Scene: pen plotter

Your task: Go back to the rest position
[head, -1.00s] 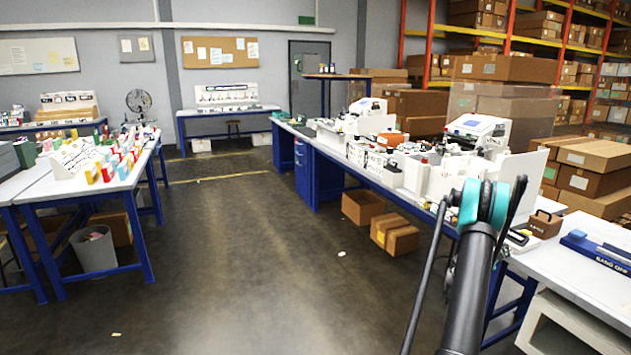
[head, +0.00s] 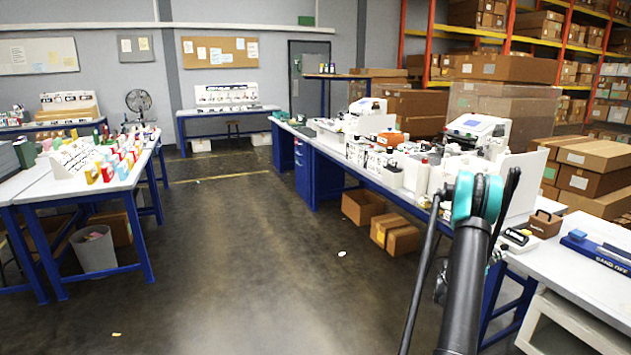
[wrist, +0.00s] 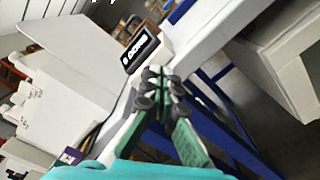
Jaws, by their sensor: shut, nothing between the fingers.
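My gripper (wrist: 162,95) is shut and empty in the wrist view. Its green pads and dark knuckles come together in front of the blue-legged bench. My arm (head: 467,270) rises at the lower right of the head view, with a teal joint at its top. A small dark part of the arm shows left of the link, but the fingers cannot be made out there.
A long bench (head: 360,173) with machines and small goods runs along the right. A small black display unit (wrist: 140,50) is close beyond my gripper. A white cabinet (head: 563,330) stands low at right. The middle floor (head: 240,260) is open.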

